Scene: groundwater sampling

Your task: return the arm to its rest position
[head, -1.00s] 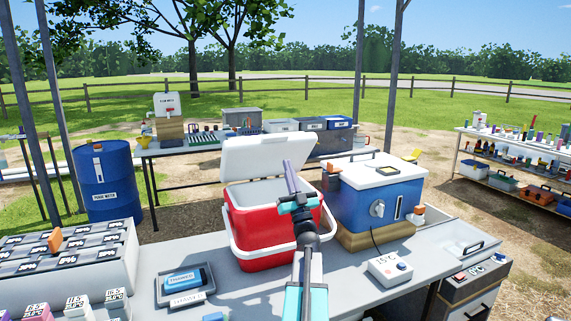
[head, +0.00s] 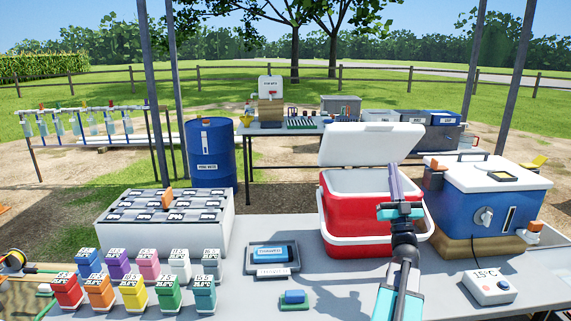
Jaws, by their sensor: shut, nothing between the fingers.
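My arm rises from the bottom edge of the head view, right of centre. My gripper (head: 396,183) is at its upper end, in front of the red cooler (head: 339,205) and covering part of its front and opening. The fingers look close together with nothing seen between them. The cooler stands on the grey table with its white lid (head: 368,143) raised. Whether the gripper touches the cooler cannot be told.
A blue cooler box (head: 490,190) and a white 15°C control box (head: 489,287) stand right of my arm. A tray with a blue device (head: 270,255), a small blue-and-green item (head: 294,299), several coloured bottles (head: 133,291) and a grey slotted case (head: 213,235) are left. Bare table (head: 345,285) lies between.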

